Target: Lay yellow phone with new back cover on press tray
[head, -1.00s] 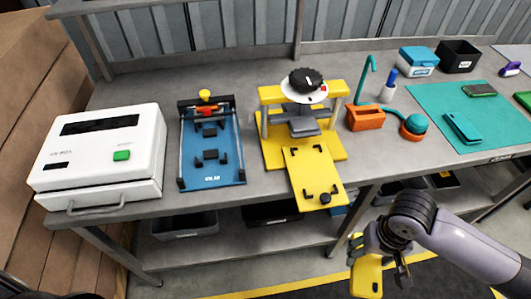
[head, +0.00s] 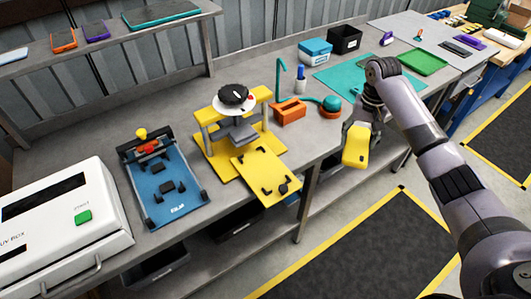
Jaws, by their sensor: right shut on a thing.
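The phone is in front of the bench edge, to the right of the press. The yellow press tray (head: 264,176) sticks out from the press (head: 233,120) past the bench front. Black corner stops and a dark round knob sit on the tray, and no phone lies on it. My left gripper is not in view.
A blue fixture (head: 168,190) and a white UV box (head: 62,215) stand left of the press. An orange holder (head: 289,110) and a teal-topped round item (head: 331,105) stand right of it. A teal mat (head: 345,75) lies farther right. Open air separates phone and tray.

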